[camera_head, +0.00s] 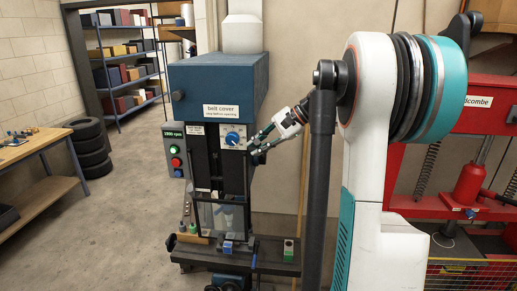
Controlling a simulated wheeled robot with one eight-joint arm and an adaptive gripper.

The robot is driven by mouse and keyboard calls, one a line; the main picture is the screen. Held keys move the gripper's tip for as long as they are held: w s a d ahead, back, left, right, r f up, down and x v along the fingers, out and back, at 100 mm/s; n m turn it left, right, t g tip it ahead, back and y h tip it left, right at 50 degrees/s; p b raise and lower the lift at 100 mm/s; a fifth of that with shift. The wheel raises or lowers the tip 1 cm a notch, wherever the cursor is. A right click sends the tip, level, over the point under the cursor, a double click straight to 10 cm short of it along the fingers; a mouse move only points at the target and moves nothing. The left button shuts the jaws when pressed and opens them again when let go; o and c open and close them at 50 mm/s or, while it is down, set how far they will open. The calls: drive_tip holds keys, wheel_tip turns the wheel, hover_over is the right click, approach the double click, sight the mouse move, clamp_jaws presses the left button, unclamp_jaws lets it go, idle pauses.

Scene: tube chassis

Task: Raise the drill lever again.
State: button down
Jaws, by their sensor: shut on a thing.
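The drill press stands in the middle of the view, with a blue belt cover (218,88) on top and a blue dial (233,139) on its dark front. My gripper (257,147) reaches in from the right and is beside the head of the drill, just right of the dial. Its fingers are closed on the drill lever. The lever is small here and mostly hidden by the fingers, so its angle cannot be told. A clear guard (222,215) hangs below the head, over the drill table (200,252).
A control box (175,155) with green and red buttons is on the drill's left side. A small blue vise (228,247) sits on the drill table. A red press (470,180) stands at right.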

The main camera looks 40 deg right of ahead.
idle(0.3)
drive_tip(key=c, duration=1.5)
unclamp_jaws()
drive_tip(key=shift+d, duration=0.1)
drive_tip(key=shift+v, duration=3.95)
